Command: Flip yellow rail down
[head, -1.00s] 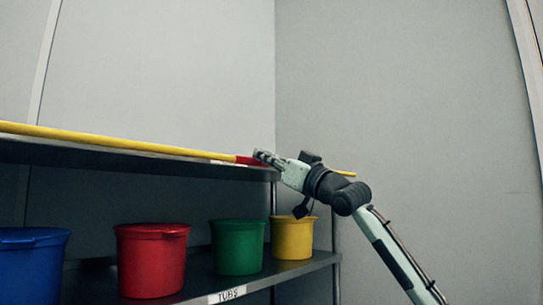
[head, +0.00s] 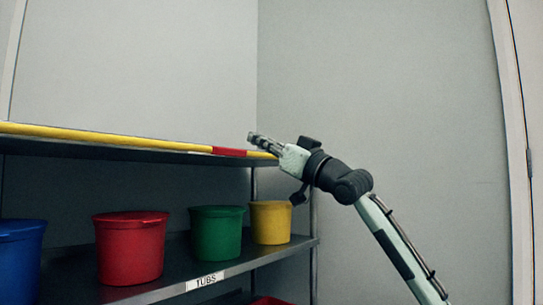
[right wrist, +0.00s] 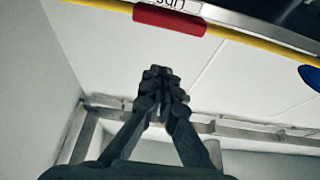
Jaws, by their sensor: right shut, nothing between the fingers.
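The yellow rail (head: 110,137) runs along the front edge of the upper shelf in the head view, with a red band (head: 229,152) near its right end. It also crosses the top of the right wrist view (right wrist: 245,39), where its red band (right wrist: 170,20) shows. My right gripper (head: 252,137) is shut and empty. In the head view its fingertips are just above and right of the red band, apart from the rail in the picture. The right wrist view shows its closed fingers (right wrist: 163,73) below the band, with a gap between. My left gripper is not in view.
The lower shelf (head: 250,257) bears a blue tub (head: 18,260), a red tub (head: 131,248), a green tub (head: 217,232), a yellow tub (head: 271,222) and a "TUBS" label (head: 205,281). A wall (head: 400,100) stands behind.

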